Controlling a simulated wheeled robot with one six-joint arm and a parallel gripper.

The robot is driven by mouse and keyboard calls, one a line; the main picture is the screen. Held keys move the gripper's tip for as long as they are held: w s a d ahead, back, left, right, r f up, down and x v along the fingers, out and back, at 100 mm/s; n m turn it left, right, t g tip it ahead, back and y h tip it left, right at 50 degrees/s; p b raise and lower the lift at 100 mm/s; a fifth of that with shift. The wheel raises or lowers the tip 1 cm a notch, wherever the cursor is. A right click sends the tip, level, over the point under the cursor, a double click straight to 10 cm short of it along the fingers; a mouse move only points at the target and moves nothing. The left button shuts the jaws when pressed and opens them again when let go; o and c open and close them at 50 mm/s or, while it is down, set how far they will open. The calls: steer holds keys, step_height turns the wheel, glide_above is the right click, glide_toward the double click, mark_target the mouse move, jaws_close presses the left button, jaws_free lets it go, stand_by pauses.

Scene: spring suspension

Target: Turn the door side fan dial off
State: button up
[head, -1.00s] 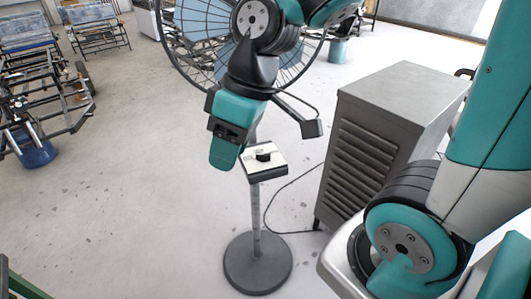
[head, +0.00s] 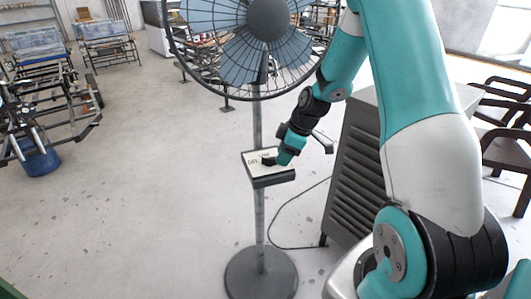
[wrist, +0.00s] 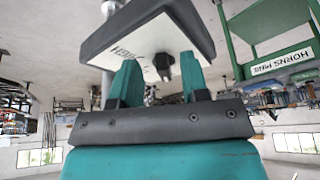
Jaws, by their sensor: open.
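The fan dial is a black knob (head: 268,160) on the pale top face of a control box (head: 272,181), mounted on the pole of a standing fan (head: 260,60). My gripper (head: 281,157) is at the right side of the box, close to the knob. In the wrist view, the knob (wrist: 163,63) shows between the two open teal fingers of my gripper (wrist: 158,59), with the label HIGH beside it. I cannot tell whether either finger touches the knob. The fingers partly cover the panel's labels.
A grey louvred cabinet (head: 352,170) stands right of the fan, behind my arm. A cable (head: 290,247) runs on the floor from the fan. Dark chairs (head: 506,130) are at far right. Metal frames and a blue bucket (head: 40,158) are at left. The floor between is clear.

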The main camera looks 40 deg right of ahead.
mark_target(264, 157)
steer(key=w+a, duration=0.1)
steer(key=w+a+p, duration=0.1)
steer(key=w+a, duration=0.1)
steer(key=shift+w+a, duration=0.15)
steer(key=shift+a, duration=0.15)
steer(key=shift+w+a+f, duration=0.2)
steer(key=shift+f, duration=0.35)
jaws_close()
